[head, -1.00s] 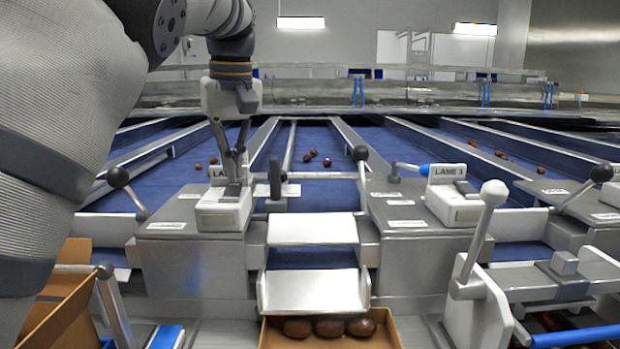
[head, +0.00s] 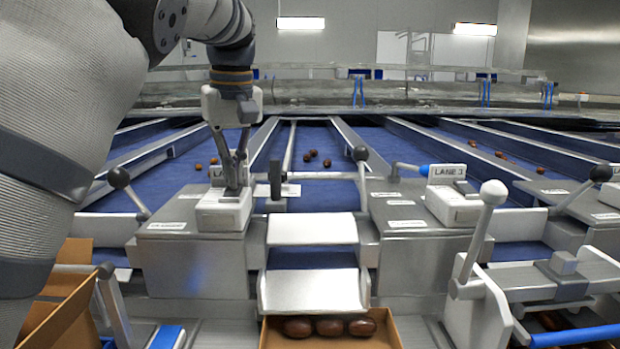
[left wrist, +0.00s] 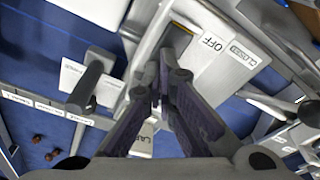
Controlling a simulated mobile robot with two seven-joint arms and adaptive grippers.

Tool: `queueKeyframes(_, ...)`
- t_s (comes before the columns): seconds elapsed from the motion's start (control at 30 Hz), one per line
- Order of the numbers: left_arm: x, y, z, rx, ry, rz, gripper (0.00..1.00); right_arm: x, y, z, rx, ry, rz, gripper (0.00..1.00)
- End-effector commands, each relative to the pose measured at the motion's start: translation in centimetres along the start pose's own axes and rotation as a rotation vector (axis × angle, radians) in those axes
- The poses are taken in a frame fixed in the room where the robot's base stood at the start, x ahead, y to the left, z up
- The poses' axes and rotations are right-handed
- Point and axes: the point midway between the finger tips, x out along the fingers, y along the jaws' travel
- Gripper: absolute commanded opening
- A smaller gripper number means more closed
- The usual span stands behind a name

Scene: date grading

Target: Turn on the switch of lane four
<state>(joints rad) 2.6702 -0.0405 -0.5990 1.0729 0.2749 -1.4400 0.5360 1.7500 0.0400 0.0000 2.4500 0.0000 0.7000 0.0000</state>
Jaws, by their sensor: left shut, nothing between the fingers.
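A white switch box (head: 222,216) sits on top of the left grey console, in front of a lane sign (head: 216,173) mostly hidden by my gripper; only "LA" shows. My left gripper (head: 234,191) points down with its fingers shut and empty, its tips at the top of this box. Whether they touch the rocker I cannot tell. In the left wrist view, the shut fingers (left wrist: 163,62) lie over the white box (left wrist: 188,75), beside the printed word "OFF". The rocker's position is hidden. My right gripper is not in view.
A second console with a switch box (head: 455,207) and "LANE" sign (head: 446,174) stands right. Black-knobbed levers (head: 360,154) and a white-knobbed lever (head: 494,193) rise nearby. A chute (head: 312,291) leads to a cardboard box (head: 272,333) holding dates. Blue belts run behind.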

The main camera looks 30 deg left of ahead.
Motion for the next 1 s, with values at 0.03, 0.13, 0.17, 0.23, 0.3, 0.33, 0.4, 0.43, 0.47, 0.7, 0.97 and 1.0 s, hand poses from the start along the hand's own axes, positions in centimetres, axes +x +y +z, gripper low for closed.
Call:
queueKeyframes(0.03, 0.4, 0.0, 0.1, 0.001, -0.009, -0.007, 0.00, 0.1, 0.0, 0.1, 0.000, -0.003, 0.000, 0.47)
queueKeyframes(0.13, -0.2, 0.1, -0.1, 0.001, -0.009, -0.006, 0.00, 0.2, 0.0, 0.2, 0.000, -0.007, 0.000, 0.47)
queueKeyframes(0.17, -0.5, 0.1, -0.1, 0.001, -0.009, -0.006, 0.00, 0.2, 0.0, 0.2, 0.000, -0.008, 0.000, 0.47)
queueKeyframes(0.23, -1.3, 0.1, -0.2, 0.001, -0.008, -0.006, 0.00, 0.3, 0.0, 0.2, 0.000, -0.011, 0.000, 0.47)
queueKeyframes(0.3, -2.0, 0.1, -0.3, 0.001, -0.007, -0.007, 0.00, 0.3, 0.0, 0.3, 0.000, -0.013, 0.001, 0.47)
queueKeyframes(0.33, -2.3, 0.1, -0.4, 0.001, -0.007, -0.007, 0.00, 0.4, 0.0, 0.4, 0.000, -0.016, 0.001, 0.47)
queueKeyframes(0.4, -3.0, 0.1, -0.6, 0.002, -0.007, -0.006, 0.00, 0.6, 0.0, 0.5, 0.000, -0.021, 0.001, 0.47)
queueKeyframes(0.43, -3.3, 0.1, -0.6, 0.001, -0.008, -0.006, 0.00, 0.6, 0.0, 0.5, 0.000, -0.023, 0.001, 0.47)
queueKeyframes(0.47, -3.6, 0.1, -0.7, 0.001, -0.008, -0.006, 0.00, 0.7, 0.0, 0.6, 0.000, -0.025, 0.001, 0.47)
queueKeyframes(0.7, -5.9, 0.2, -1.0, 0.000, -0.008, -0.008, 0.00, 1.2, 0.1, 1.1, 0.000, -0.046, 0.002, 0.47)
queueKeyframes(0.97, -6.6, 0.0, -1.0, 0.000, -0.007, -0.006, 0.00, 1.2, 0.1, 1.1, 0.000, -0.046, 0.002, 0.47)
queueKeyframes(1.0, -6.6, 0.0, -1.0, 0.000, -0.006, -0.006, 0.00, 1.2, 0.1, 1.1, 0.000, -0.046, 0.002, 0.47)
